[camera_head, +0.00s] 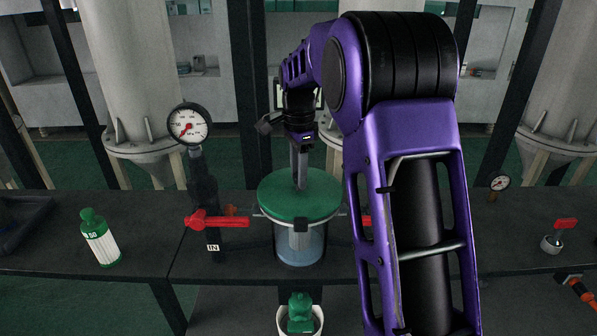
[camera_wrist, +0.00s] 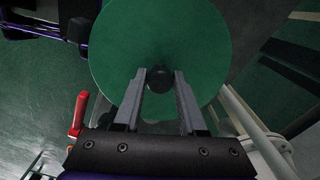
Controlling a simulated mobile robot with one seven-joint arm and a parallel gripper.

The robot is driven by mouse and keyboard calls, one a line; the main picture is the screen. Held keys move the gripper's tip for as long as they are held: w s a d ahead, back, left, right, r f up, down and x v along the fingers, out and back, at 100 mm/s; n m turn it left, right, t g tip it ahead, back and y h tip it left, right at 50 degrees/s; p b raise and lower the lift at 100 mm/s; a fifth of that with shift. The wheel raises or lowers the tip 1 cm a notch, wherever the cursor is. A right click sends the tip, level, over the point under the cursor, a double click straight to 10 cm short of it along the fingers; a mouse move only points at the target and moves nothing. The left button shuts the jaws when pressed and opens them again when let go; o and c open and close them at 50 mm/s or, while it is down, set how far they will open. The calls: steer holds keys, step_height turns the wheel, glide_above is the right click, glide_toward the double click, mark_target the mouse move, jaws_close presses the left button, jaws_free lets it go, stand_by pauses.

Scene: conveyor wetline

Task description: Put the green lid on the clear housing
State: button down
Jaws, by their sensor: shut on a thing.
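The green lid (camera_head: 290,200) is a round disc, seen over the top of the clear housing (camera_head: 300,246) in the head view. The housing is a bluish see-through cylinder, mostly hidden under the lid. My gripper (camera_head: 301,182) reaches down from above and is shut on the lid's dark centre knob. In the wrist view the lid (camera_wrist: 200,45) fills the upper middle, with the knob between my two fingers (camera_wrist: 160,80). Whether the lid rests on the housing rim or hovers just above it, I cannot tell.
A red valve handle (camera_head: 218,219) stands left of the housing, with a pressure gauge (camera_head: 188,125) above. A green-and-white bottle (camera_head: 100,238) stands on the dark bench at left. A white container (camera_head: 284,321) with a green item sits below in front. Bench between bottle and valve is clear.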

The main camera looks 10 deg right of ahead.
steer(key=shift+f, duration=0.2)
steer(key=shift+c, duration=2)
jaws_free()
step_height(320, 180, up, 17)
steer(key=p, duration=0.3)
steer(key=shift+r+p, duration=0.2)
steer(key=shift+p, duration=0.2)
steer(key=shift+a, duration=0.1)
